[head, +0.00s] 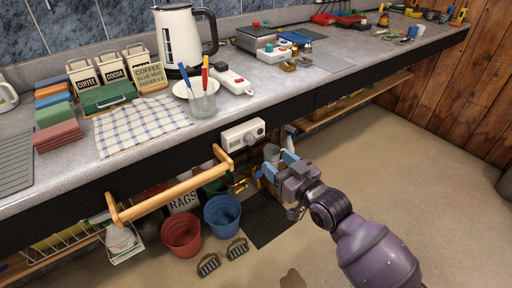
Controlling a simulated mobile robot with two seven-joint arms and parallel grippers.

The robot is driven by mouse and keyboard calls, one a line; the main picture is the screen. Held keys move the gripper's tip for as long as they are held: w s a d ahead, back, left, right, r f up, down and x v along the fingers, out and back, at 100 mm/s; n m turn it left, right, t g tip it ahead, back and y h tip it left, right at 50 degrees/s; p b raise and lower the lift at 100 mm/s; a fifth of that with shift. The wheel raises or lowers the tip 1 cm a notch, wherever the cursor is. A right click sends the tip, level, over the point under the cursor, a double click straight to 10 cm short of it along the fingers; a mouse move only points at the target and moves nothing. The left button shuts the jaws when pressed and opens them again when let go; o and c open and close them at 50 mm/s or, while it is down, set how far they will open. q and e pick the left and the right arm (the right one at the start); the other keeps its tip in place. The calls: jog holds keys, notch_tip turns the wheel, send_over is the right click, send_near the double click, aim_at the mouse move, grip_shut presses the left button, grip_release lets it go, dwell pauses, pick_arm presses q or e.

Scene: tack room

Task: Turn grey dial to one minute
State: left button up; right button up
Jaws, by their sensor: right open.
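A cream timer box (236,137) is fixed to the dark front edge of the counter. A round grey dial (258,130) seems to sit at its right end; its marks are too small to read. My right gripper (278,165) is below and to the right of the box, in front of the counter. Its two blue fingers are spread apart with nothing between them, and it is apart from the dial. My left gripper is not in the picture.
A wooden rail (170,186) juts out from the counter front, left of the box. Red (182,233) and blue (222,214) buckets stand below.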

aim_at(252, 140)
jog(key=b+x, duration=0.1)
jog(key=x, duration=0.8)
jog(key=shift+w+a+f+b, duration=0.1)
jog(key=shift+w+f+b, duration=0.1)
jog(key=shift+w+b, duration=0.15)
jog(key=shift+w+a+r, duration=0.1)
jog(key=shift+w+a, duration=0.25)
jog(key=shift+w, duration=0.1)
jog(key=shift+c, duration=1.2)
jog(key=c, duration=0.7)
